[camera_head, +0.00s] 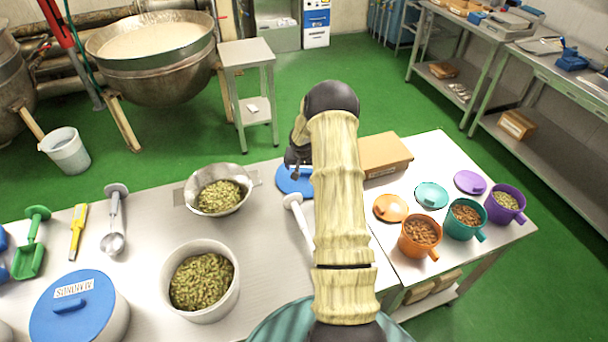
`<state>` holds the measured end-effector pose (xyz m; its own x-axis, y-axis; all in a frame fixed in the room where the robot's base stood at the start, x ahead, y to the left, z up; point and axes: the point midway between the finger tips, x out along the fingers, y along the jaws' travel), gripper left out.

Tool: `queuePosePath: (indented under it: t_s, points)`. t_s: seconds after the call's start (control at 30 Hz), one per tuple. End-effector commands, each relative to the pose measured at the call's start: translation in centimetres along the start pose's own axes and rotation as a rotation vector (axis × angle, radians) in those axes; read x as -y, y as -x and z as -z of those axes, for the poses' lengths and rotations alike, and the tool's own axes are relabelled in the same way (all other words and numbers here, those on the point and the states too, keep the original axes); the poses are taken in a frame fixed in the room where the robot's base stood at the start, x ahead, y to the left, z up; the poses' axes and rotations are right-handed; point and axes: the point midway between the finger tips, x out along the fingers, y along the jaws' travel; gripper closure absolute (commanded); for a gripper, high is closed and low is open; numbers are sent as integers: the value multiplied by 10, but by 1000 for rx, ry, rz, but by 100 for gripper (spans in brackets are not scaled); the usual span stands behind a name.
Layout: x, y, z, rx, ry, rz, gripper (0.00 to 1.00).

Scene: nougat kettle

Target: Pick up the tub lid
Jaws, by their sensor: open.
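A round blue lid (290,188) lies on the steel table, partly hidden behind my arm. My gripper (296,172) points down over the far part of this lid, and its jaws are open. I cannot tell whether the fingertips touch the lid. An open white tub (238,283) full of green nuts stands to the lower left. Another blue lid with a handle and a white label (72,305) sits closed on a white tub at the lower left.
A metal bowl of nuts (248,178) stands left of my gripper. A white-handled tool (297,210) lies close to the lid.

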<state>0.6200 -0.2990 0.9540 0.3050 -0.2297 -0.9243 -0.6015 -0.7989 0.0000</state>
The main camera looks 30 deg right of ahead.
Motion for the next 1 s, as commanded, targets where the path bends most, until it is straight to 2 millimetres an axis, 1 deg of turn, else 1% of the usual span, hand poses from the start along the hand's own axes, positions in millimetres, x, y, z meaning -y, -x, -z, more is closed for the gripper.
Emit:
queuePosePath:
  t_s: [0.33, 0.43, 0.67, 0.9, 1.0]
  points:
    - [0, -2, 0, -1, 0, 0, 11]
    - [0, -5, 1, 1, 0, 0, 11]
    - [2, -23, 4, 2, -1, 1, 11]
    - [2, -47, 5, 2, 0, 0, 11]
    - [2, -52, 5, 0, -1, 0, 11]
